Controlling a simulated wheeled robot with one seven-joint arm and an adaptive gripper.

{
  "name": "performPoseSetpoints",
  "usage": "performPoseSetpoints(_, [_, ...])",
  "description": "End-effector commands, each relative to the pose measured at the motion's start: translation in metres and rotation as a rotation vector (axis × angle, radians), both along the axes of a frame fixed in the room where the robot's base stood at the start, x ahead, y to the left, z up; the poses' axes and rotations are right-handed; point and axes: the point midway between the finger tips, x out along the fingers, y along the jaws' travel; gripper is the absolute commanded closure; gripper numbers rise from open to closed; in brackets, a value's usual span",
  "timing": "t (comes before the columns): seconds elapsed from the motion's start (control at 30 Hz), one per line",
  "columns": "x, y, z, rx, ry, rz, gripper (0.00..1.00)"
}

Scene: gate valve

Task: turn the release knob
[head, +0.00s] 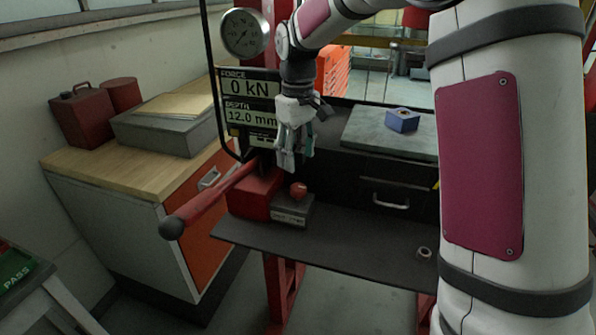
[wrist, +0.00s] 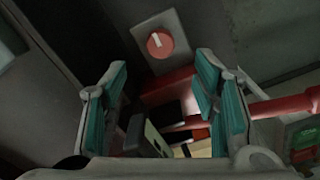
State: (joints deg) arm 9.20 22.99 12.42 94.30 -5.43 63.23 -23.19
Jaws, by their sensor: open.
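The release knob (head: 298,190) is a red round knob on a small grey block (head: 291,212) with a label on its front. In the wrist view the knob (wrist: 159,44) shows a white pointer mark and sits on its light grey plate (wrist: 177,37). My gripper (head: 292,165) points down above the knob, apart from it and slightly to its left in the head view. In the wrist view my gripper (wrist: 158,80) is open and empty, with teal pads on both fingers. The knob lies beyond the fingertips, between their lines.
A long red lever (head: 212,203) with a dark end sticks out left of the knob, beside a red block (head: 252,197). A display (head: 249,101) reads 0 kN and 12.0 mm. A blue block (head: 402,120) lies at right. The dark shelf front (head: 345,250) is mostly clear.

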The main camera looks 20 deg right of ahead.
Motion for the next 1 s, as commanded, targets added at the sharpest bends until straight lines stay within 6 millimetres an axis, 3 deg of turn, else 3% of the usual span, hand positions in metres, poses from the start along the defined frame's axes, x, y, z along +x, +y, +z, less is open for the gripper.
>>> performPoseSetpoints(0.23, [0.0, 0.0, 0.027, 0.0, 0.0, 0.001, 0.45])
performPoseSetpoints(0.77, [-0.001, 0.0, 0.03, 0.0, -0.001, 0.0, 0.45])
performPoseSetpoints(0.87, [-0.009, 0.001, 0.039, -0.006, -0.016, -0.012, 0.45])
performPoseSetpoints(1.0, [-0.039, 0.002, 0.065, -0.023, -0.069, -0.055, 0.45])
